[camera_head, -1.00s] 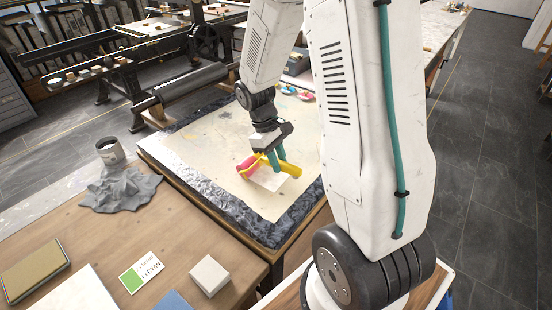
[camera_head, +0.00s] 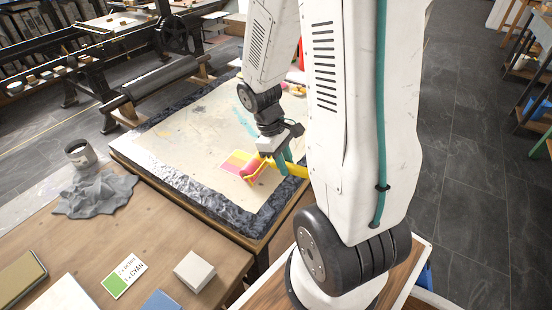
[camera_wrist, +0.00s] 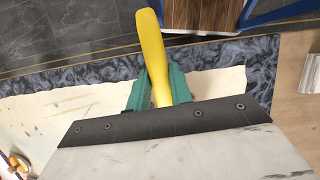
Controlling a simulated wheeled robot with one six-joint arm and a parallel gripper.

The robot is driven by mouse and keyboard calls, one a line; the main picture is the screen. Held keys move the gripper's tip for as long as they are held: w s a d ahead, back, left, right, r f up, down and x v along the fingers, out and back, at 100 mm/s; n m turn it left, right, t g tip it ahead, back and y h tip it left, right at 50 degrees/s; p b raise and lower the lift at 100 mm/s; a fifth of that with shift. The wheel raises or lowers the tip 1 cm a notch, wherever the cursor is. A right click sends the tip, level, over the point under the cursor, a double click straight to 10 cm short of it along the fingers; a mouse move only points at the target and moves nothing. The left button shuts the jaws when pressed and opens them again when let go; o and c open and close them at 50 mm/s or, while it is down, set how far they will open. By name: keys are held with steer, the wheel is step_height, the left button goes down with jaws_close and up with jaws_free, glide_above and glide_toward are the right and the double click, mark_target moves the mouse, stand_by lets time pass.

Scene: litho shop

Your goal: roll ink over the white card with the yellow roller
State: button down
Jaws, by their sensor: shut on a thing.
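The card (camera_head: 232,160) lies on the cream sheet of the stone-edged slab. Its visible face now shows yellow and pink areas; part is hidden behind the roller. The yellow roller (camera_head: 264,162) has a pink-red drum, which is at the card's right side; I cannot tell if it touches the card. My gripper (camera_head: 284,163) is shut on the roller's yellow handle. In the wrist view the handle (camera_wrist: 151,40) stands between the green fingers of my gripper (camera_wrist: 158,88). The drum and the card are hidden there.
A cyan smear (camera_head: 245,122) marks the sheet behind the card. On the wooden table in front are a grey cloth (camera_head: 97,194), a can (camera_head: 80,154), a label card (camera_head: 124,277) and a pale block (camera_head: 199,271). A press (camera_head: 150,85) stands behind. The sheet left of the card is clear.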

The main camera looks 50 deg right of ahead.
mark_target(258, 160)
steer(key=shift+s+d, duration=0.2)
steer(key=shift+s, duration=0.4)
steer(key=shift+w, duration=0.1)
steer(key=shift+w+a, duration=0.5)
steer(key=shift+w, duration=1.3)
steer(key=shift+w+a, duration=0.45)
steer(key=shift+w, duration=1.35)
steer(key=shift+w+a, duration=0.5)
steer(key=shift+w, duration=1.3)
steer(key=shift+r, duration=1.55)
steer(key=shift+w, duration=0.1)
